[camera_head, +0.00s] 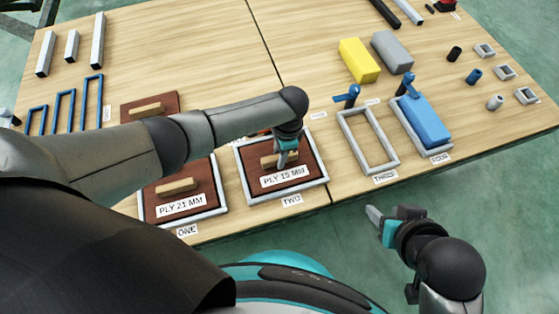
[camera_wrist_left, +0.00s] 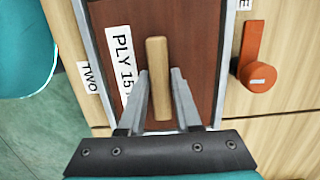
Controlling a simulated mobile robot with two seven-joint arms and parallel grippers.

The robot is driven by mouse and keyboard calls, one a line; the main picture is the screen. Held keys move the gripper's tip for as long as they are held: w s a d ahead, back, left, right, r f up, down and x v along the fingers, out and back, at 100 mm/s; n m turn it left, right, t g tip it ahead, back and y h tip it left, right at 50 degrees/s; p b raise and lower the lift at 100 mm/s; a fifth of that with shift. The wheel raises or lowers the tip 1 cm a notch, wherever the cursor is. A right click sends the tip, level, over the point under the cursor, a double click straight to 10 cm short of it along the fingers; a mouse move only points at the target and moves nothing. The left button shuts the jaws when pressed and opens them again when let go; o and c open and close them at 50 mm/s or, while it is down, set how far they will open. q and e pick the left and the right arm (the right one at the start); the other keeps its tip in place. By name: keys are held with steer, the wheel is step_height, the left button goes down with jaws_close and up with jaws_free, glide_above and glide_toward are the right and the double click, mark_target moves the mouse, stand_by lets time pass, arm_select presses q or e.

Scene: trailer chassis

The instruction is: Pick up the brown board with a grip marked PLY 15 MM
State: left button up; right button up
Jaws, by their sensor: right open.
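The brown board marked PLY 15 MM (camera_head: 313,169) lies flat in the grey frame labelled TWO. It has a light wooden grip (camera_wrist_left: 159,60) on top. My left gripper (camera_head: 283,160) reaches down to this grip from above. In the left wrist view its fingers (camera_wrist_left: 159,76) stand on both long sides of the grip, with no clear gap at the tips. The board (camera_wrist_left: 190,30) shows no lift from its frame. My arm hides part of the board's far side in the head view. My right gripper (camera_head: 378,224) is open and empty, off the table's front edge.
A similar board marked PLY 21 MM (camera_head: 203,197) lies in frame ONE to the left, and another brown board (camera_head: 163,103) lies behind. An orange piece (camera_wrist_left: 259,65) is close beside frame TWO. Empty frame THREE (camera_head: 392,155) is to the right; frame FOUR holds a blue block (camera_head: 424,120).

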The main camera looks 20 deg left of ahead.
arm_select(q)
jaws_close()
stand_by(0.9)
